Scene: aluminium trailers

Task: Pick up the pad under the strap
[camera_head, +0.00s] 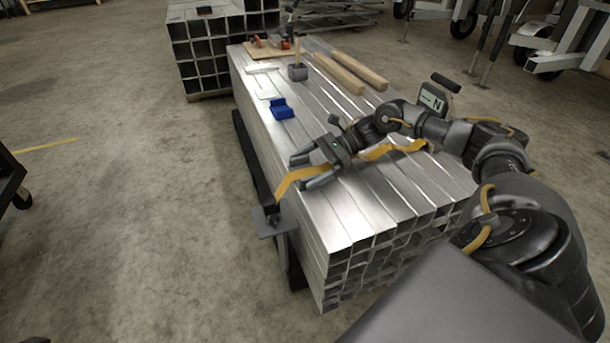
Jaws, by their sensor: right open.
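A yellow strap (374,153) runs across the top of a stack of square aluminium tubes (345,213) and down over its left edge. My right gripper (301,173) is open above the stack near that left edge, with the strap passing at its fingers; I cannot tell whether they touch it. A blue angled block (282,109), perhaps a pad, lies on the stack farther back, apart from the strap. No pad can be made out under the strap; my gripper and arm hide part of it. A dark metal plate (271,223) sits at the strap's lower end. My left gripper is not in view.
Two wooden bars (350,72), a small grey cup (298,72) and a wooden board with tools (268,48) lie toward the back of the stack. Another tube stack (205,52) stands behind. The floor on the left is mostly clear.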

